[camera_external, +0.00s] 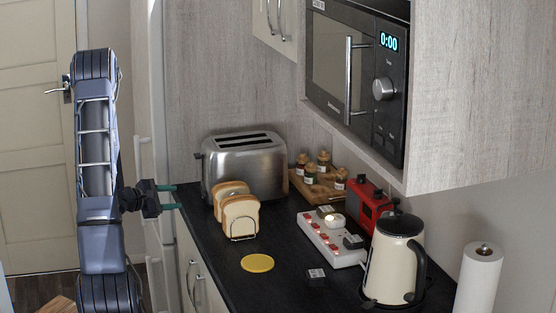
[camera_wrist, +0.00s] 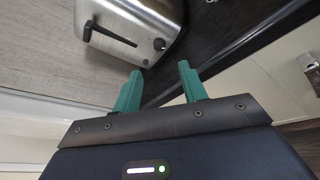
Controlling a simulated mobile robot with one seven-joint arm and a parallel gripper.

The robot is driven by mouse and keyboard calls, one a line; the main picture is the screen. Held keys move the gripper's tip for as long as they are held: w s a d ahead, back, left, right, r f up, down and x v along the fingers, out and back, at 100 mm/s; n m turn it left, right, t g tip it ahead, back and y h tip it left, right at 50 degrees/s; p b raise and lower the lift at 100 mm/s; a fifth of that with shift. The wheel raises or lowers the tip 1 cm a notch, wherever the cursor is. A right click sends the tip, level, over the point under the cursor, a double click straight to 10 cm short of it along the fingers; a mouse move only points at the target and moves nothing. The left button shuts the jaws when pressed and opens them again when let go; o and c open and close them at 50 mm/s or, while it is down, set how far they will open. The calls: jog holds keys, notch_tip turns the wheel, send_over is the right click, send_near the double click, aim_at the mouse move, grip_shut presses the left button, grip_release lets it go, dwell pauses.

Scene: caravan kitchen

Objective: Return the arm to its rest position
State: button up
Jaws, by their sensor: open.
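The silver toaster (camera_external: 246,168) stands at the back left of the dark counter, with two slots on top. In the wrist view the toaster (camera_wrist: 148,14) is at the top, showing an end with a dark lever (camera_wrist: 108,34) and a small round metal dial (camera_wrist: 159,44). The dial's numbers and setting are too small to read. My gripper (camera_external: 172,196) is left of the toaster, apart from it, at the counter's left edge. In the wrist view my gripper (camera_wrist: 157,76) has its two green fingers spread and empty, just below the dial in the picture, not touching it.
A rack of bread slices (camera_external: 240,217) stands in front of the toaster. A microwave (camera_external: 358,75) hangs above the counter.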

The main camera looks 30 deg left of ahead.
jog(key=shift+s+a+r, duration=0.2)
jog(key=shift+s+a, duration=0.1)
jog(key=shift+s, duration=0.3)
jog(key=s+d+r+m+g+h, duration=0.2)
jog(key=s+d+r+m+g, duration=0.15)
jog(key=d+r, duration=0.5)
jog(key=s+d+r+m+g+h, duration=0.25)
jog(key=s+d+r+m, duration=0.2)
jog(key=d, duration=0.65)
jog(key=s+d+r+m+g+y, duration=0.3)
jog(key=s+d+r+m+g, duration=0.25)
jog(key=s+d, duration=0.5)
jog(key=s+a+r+m+t+y, duration=0.1)
jog(key=s+r+m+y, duration=0.2)
jog(key=s, duration=0.7)
jog(key=s+a+r+m+t+y, duration=0.1)
jog(key=s+m+y, duration=0.4)
jog(key=s, duration=0.5)
notch_tip(320, 180, up, 2)
jog(key=shift+s+a+r, duration=0.1)
jog(key=shift+s+a, duration=0.2)
jog(key=shift+a, duration=0.15)
jog(key=shift+c, duration=0.2)
